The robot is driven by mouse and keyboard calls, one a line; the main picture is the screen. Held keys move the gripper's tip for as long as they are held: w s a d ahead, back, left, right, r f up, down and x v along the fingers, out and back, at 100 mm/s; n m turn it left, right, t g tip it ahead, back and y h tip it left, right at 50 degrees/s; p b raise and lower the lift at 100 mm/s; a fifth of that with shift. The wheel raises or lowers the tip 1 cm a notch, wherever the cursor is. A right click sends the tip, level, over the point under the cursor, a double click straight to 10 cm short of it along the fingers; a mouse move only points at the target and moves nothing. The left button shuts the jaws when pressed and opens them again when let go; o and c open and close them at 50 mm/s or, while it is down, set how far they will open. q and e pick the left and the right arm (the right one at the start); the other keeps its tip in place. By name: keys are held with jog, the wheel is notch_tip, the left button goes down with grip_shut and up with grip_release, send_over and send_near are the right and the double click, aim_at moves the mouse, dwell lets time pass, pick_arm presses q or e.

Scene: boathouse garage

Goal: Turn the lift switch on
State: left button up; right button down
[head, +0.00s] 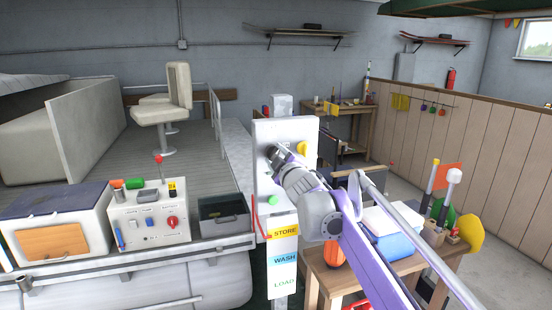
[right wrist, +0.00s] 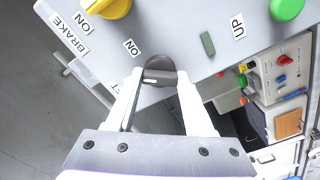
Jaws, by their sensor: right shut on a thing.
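The lift switch is a dark round knob (right wrist: 159,70) on a light grey control panel (head: 265,130). A white mark shows on the knob's lower part in the right wrist view. An ON label (right wrist: 131,47) is up and left of it, and a label partly hidden by a finger ends in what looks like "FT". My right gripper (right wrist: 160,85) is shut on the knob, one white finger on each side. In the head view the same gripper (head: 277,156) reaches the panel face, hiding most of the knob. My left gripper is not in view.
The panel also carries a yellow knob (head: 303,148) labelled BRAKE ON and a green button (head: 272,200) near an UP label. STORE, WASH and LOAD signs (head: 284,257) are below. A switch box (head: 150,215) stands left on the boat; a workbench (head: 400,262) with tools stands right.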

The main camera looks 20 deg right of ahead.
jog(key=m+b, duration=0.1)
jog(key=m, duration=0.9)
jog(key=shift+m+b, duration=0.3)
dwell(0.4)
jog(key=shift+c, duration=1.4)
grip_release()
jog(key=s+b, duration=0.1)
jog(key=s, duration=1)
jog(key=shift+d+b, duration=0.15)
jog(key=shift+b, duration=0.25)
